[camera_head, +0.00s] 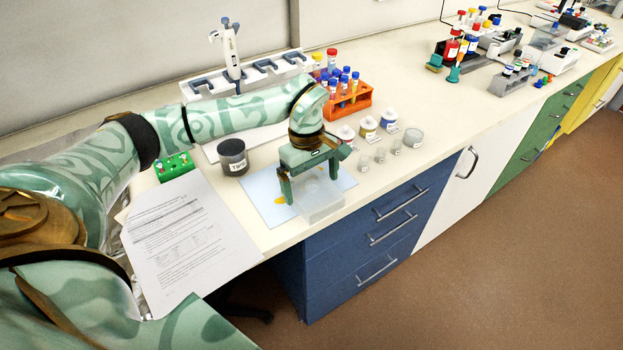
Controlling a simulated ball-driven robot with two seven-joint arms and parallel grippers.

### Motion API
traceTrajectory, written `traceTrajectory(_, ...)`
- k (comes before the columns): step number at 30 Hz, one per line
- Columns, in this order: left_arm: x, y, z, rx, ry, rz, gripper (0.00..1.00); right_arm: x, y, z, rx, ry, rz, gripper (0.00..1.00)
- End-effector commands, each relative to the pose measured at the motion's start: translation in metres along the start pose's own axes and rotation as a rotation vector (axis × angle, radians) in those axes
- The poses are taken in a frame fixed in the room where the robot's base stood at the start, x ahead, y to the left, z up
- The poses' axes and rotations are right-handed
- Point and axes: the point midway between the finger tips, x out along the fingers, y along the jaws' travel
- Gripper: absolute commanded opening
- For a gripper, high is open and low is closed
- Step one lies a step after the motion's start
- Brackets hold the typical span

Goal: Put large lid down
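My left gripper (311,188) points down over the front edge of the bench, with its fingers wide apart. A clear, see-through box-shaped piece (318,208), which looks like the large lid, sits between the fingers, and they appear to grip its sides. It hangs over or stands on the front part of a pale blue mat (262,190) with yellow marks; its exact height is hard to tell. My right gripper is not in view.
Small jars (389,119) and clear cups stand right. An orange tube rack (350,101) and pipette stand (245,74) are behind. Printed sheets (185,232) lie front left. Blue drawers (380,230) drop below the edge.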

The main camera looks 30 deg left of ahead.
Motion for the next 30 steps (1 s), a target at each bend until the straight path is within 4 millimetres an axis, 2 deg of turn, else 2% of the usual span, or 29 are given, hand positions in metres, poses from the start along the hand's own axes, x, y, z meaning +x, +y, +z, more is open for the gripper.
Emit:
traceTrajectory(8,-0.006,0.000,0.000,0.000,0.001,0.002,1.00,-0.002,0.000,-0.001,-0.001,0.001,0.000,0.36)
traceTrajectory(11,-0.023,0.001,0.000,-0.001,0.002,0.004,1.00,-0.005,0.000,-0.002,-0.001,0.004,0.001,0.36)
traceTrajectory(21,-0.101,0.001,0.000,0.000,0.002,0.005,1.00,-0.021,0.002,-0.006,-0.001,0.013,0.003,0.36)
traceTrajectory(25,-0.118,0.000,0.000,-0.001,0.000,0.003,1.00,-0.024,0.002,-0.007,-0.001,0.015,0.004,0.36)
traceTrajectory(30,-0.124,0.000,0.000,-0.001,0.000,0.001,1.00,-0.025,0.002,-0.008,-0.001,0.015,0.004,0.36)
